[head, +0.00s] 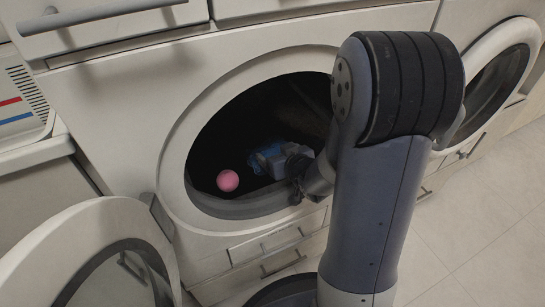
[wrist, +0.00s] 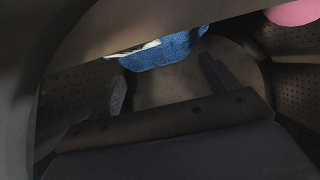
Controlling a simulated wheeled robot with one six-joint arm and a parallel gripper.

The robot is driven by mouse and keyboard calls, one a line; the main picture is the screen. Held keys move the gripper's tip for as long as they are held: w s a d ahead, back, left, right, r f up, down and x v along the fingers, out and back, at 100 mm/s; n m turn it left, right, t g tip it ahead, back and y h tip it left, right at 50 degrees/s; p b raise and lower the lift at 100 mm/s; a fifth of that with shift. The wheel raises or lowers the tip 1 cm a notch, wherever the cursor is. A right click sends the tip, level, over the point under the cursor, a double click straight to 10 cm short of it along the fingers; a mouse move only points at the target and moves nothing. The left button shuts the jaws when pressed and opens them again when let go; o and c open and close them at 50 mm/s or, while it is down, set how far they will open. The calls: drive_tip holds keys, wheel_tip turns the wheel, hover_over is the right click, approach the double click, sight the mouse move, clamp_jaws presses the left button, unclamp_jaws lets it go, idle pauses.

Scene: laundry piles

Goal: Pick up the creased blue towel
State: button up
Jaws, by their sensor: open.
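The creased blue towel (head: 258,162) lies inside the dark drum of the washing machine, partly hidden by my gripper in the head view. In the wrist view the towel (wrist: 165,52) is a crumpled blue bundle with a pale strip along its upper left, partly cut off by a dark edge above. My gripper (wrist: 163,80) is inside the drum, its two fingers apart with nothing between them. The towel lies just beyond the fingertips. Whether they touch it cannot be told.
A pink ball (head: 228,181) sits at the lower left of the drum opening. The round machine rim (head: 172,170) surrounds my arm. An open door (head: 110,225) stands at the lower left, and another round door (head: 503,70) is at the right.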

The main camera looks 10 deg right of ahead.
sight(272, 147)
drive_tip(key=b+x, duration=0.2)
drive_tip(key=x, duration=0.3)
drive_tip(key=shift+w+r, duration=0.1)
drive_tip(key=shift+w, duration=0.2)
drive_tip(key=shift+c, duration=0.5)
drive_tip(key=c, duration=1)
